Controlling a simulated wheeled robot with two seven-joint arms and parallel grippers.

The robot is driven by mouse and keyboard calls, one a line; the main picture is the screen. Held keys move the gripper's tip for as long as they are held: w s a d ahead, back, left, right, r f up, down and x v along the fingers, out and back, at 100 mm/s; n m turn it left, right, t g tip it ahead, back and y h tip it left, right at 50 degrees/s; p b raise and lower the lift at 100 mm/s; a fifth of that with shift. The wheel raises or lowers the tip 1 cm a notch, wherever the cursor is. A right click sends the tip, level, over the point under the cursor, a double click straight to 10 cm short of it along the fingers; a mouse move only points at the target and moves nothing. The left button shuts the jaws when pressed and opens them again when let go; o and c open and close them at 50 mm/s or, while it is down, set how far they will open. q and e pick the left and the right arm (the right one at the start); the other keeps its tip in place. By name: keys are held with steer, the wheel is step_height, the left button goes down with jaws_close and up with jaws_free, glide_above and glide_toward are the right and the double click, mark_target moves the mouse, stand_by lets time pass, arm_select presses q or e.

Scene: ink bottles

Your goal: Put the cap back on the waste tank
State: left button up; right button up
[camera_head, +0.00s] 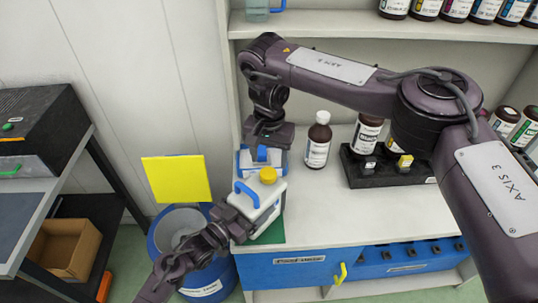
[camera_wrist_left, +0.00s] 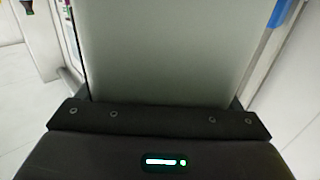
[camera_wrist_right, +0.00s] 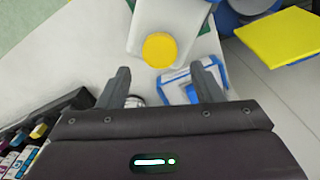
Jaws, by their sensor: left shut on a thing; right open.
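The waste tank (camera_head: 262,212) is a pale, boxy container with a blue handle, standing at the counter's left end. The round yellow cap (camera_head: 268,175) shows on its top; whether it is fully seated I cannot tell. My left gripper (camera_head: 238,214) is shut on the tank's near left side. In the left wrist view the tank's pale wall (camera_wrist_left: 170,50) fills the middle. My right gripper (camera_head: 267,140) points down just behind the tank, open and apart from the cap. In the right wrist view the cap (camera_wrist_right: 159,49) lies ahead of the open fingers (camera_wrist_right: 162,80).
A white-and-blue item (camera_wrist_right: 190,85) is close by my right fingers. A brown bottle (camera_head: 318,140) and a black rack (camera_head: 385,170) stand to the right. A blue barrel (camera_head: 160,235) and a yellow panel (camera_head: 177,179) are at the left. The counter's front middle is clear.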

steer(key=n, duration=0.3)
steer(key=shift+a+r+n, duration=0.15)
steer(key=shift+n, duration=0.25)
steer(key=n, duration=0.4)
steer(key=shift+w+a+r, duration=0.1)
steer(key=shift+a+r, duration=0.05)
steer(key=shift+r, duration=0.05)
steer(key=n, duration=0.7)
steer(key=shift+a+r, duration=0.2)
steer(key=shift+r, duration=0.05)
steer(key=n, duration=0.7)
steer(key=shift+a+r, duration=0.1)
steer(key=shift+r, duration=0.15)
steer(key=n, duration=0.7)
steer(key=shift+r, duration=0.2)
steer(key=n, duration=0.5)
steer(key=shift+r, duration=0.15)
steer(key=n, duration=0.5)
steer(key=shift+s+r, duration=0.15)
steer(key=shift+s, duration=0.05)
steer(key=n, duration=0.4)
steer(key=shift+d+r, duration=0.1)
steer(key=shift+d, duration=0.15)
steer(key=n, duration=0.6)
steer(key=shift+s+d+r, duration=0.15)
steer(key=shift+s+d, duration=0.05)
steer(key=shift+d, duration=0.05)
